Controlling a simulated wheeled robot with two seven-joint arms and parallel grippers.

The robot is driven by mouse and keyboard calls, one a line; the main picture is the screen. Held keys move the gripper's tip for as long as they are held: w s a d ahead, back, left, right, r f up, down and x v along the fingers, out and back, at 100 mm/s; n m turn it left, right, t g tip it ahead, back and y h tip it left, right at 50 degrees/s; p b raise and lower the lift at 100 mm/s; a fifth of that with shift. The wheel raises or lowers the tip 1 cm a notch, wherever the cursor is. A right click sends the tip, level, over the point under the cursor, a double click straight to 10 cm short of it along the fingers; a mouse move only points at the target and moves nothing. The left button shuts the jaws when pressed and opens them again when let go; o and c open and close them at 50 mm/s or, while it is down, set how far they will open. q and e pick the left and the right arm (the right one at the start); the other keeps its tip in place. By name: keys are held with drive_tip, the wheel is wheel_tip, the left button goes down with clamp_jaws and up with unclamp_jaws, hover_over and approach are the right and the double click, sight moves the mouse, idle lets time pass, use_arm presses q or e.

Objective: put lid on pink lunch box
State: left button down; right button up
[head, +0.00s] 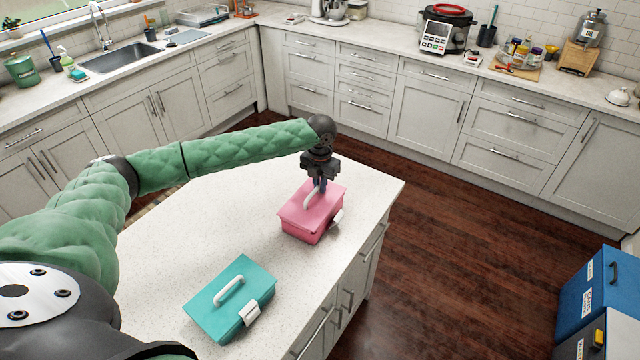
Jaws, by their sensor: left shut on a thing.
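The pink lunch box (300,234) stands on the white island top near its far right end. Its pink lid (325,205) is over the box's top, with a white handle (310,199). Whether the lid is fully seated cannot be told. A white latch (337,216) shows on the box's right side. My left gripper (321,187) points down from above and is shut on the lid's handle, partly hiding it. My right gripper is not in view.
A teal lunch box (230,300) with a white handle and latch stands nearer on the island (170,245), left of the pink one. The island's right edge runs close beside both boxes. Blue bins (590,285) stand on the floor at right.

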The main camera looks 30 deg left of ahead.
use_arm(q)
drive_tip(key=shift+f, duration=0.95)
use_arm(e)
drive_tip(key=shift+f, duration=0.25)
use_arm(q)
drive_tip(key=c, duration=1.4)
unclamp_jaws()
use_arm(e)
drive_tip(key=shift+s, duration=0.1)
